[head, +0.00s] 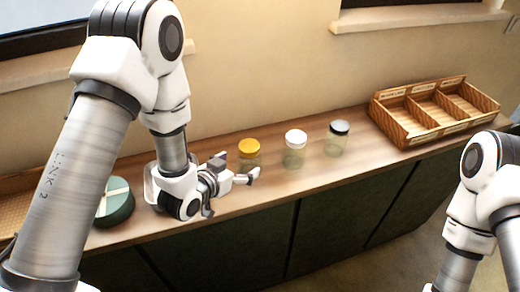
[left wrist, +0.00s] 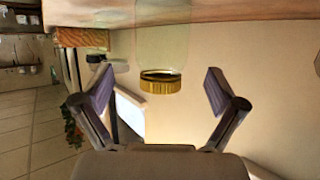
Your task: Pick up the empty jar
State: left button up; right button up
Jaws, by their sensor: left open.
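Three clear jars stand in a row on the wooden counter: one with a yellow lid (head: 249,146), one with a white lid (head: 295,136) and one with a dark lid (head: 340,127). All look see-through; I cannot tell which the task means. My left gripper (head: 238,168) is open and low beside the yellow-lidded jar. In the left wrist view the jar's gold lid (left wrist: 160,82) shows upside down, centred beyond the two spread fingers (left wrist: 158,90), with nothing gripped. My right gripper is out of view.
A wooden tray with three compartments (head: 440,141) stands at the counter's right end. A round green box (head: 115,205) sits left of my left gripper. The wall runs behind the counter (head: 275,187). The counter in front of the jars is clear.

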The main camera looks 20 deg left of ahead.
aim_at(244, 160)
pick_arm(q)
jog(key=shift+w+d+f, duration=0.1)
jog(key=shift+w+d, duration=0.05)
jog(key=shift+w, duration=0.25)
jog(key=shift+w+d+p, duration=0.15)
jog(key=shift+w+p, duration=0.7)
jog(key=shift+p, duration=0.2)
jog(key=x, duration=0.3)
jog(key=shift+f+p, duration=0.1)
jog(key=shift+p, duration=0.2)
jog(key=shift+w+f, duration=0.25)
jog(key=shift+w, duration=0.05)
jog(key=shift+s, duration=0.1)
jog(key=shift+c, duration=0.7)
jog(key=shift+s+r, duration=0.1)
jog(key=c, duration=1.2)
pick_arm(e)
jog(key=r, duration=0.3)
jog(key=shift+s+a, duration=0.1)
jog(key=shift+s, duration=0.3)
